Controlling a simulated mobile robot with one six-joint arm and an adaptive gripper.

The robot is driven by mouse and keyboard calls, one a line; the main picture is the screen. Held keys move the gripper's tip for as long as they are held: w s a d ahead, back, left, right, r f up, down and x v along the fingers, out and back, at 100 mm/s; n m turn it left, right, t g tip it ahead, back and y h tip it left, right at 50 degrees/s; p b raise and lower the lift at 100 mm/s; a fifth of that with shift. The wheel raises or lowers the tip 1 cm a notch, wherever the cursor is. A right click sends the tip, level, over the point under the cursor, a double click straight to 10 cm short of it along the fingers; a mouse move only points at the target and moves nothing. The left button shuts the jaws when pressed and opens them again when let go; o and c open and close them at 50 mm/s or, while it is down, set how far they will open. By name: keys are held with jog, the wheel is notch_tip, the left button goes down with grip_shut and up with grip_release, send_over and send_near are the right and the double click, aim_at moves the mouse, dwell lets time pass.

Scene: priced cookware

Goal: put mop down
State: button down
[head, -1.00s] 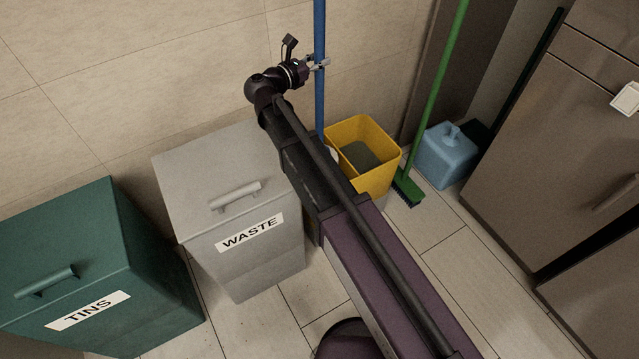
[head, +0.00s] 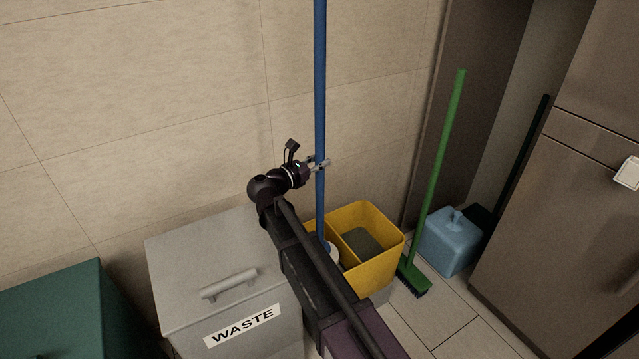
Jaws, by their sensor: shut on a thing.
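The mop (head: 320,90) has a long blue handle that stands upright against the view of the tiled wall. My gripper (head: 319,164) is shut on the blue handle, above the yellow bucket. The handle's lower end goes down to the left part of the yellow bucket (head: 381,270). A whitish part shows there, partly hidden behind my arm. I cannot tell whether the mop's lower end touches the bucket or its bottom.
A grey WASTE bin (head: 185,265) stands left of my arm, with a green bin (head: 60,310) farther left. A green broom (head: 440,170), a blue container (head: 450,243) and a brown cabinet (head: 575,210) are on the right. Some floor (head: 440,320) is bare at lower right.

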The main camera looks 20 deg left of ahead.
aim_at(316, 177)
jog(key=shift+f+b, duration=0.35)
jog(key=shift+f, duration=0.25)
jog(key=shift+f+b, duration=1.85)
jog(key=shift+f, duration=0.15)
jog(key=shift+c, duration=1.9)
grip_release()
jog(key=shift+r, duration=0.2)
jog(key=v, duration=1.2)
